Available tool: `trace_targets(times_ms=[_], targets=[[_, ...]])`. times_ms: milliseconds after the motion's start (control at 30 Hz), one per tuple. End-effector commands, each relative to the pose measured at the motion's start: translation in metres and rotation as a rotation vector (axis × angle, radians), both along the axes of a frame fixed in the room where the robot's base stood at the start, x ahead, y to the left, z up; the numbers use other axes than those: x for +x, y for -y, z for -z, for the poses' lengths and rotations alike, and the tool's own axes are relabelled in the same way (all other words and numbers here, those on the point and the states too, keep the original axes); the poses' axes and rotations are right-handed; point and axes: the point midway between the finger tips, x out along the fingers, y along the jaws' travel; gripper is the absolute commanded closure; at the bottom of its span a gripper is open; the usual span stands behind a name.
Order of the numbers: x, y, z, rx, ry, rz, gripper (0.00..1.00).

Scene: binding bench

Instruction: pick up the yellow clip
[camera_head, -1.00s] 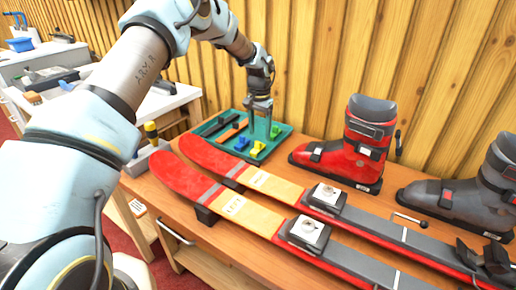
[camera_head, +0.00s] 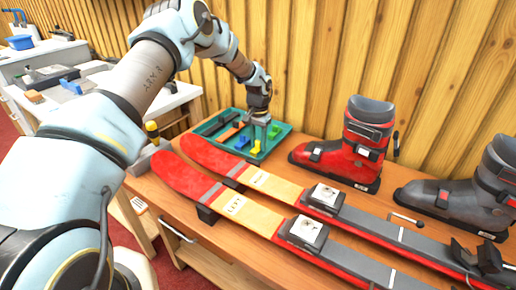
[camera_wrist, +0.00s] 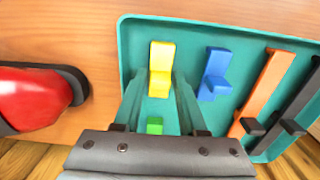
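The yellow clip (camera_head: 256,148) stands in the teal tray (camera_head: 286,129) on the bench. It also shows upright in the wrist view (camera_wrist: 161,60), straight ahead of my fingers. My gripper (camera_head: 257,136) is low over the tray, pointing down. In the wrist view my gripper (camera_wrist: 160,88) is open, with one finger on each side of the clip's line. I cannot tell whether the fingertips reach around the clip. No contact is clear.
A blue clip (camera_wrist: 214,76) sits beside the yellow one, and a green clip (camera_wrist: 155,126) lies between it and my palm. Orange (camera_wrist: 264,90) and dark tools fill the tray's other side. Skis (camera_head: 212,158) and a red boot (camera_head: 350,147) are close by.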

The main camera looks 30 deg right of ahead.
Motion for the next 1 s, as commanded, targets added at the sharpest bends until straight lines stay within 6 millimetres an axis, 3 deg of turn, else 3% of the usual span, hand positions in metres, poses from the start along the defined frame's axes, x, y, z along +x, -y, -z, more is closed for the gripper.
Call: trace_targets(times_ms=[33,333,767,867,1000], targets=[[0.0,0.0,0.0,0.0,0.0,0.0,0.66],[0.0,0.0,0.0,0.0,0.0,0.0,1.0],[0.0,0.0,-0.002,-0.001,0.0,0.0,1.0],[0.001,0.0,-0.01,-0.001,0.002,0.001,1.0],[0.001,0.001,-0.034,-0.003,0.004,0.0,1.0]])
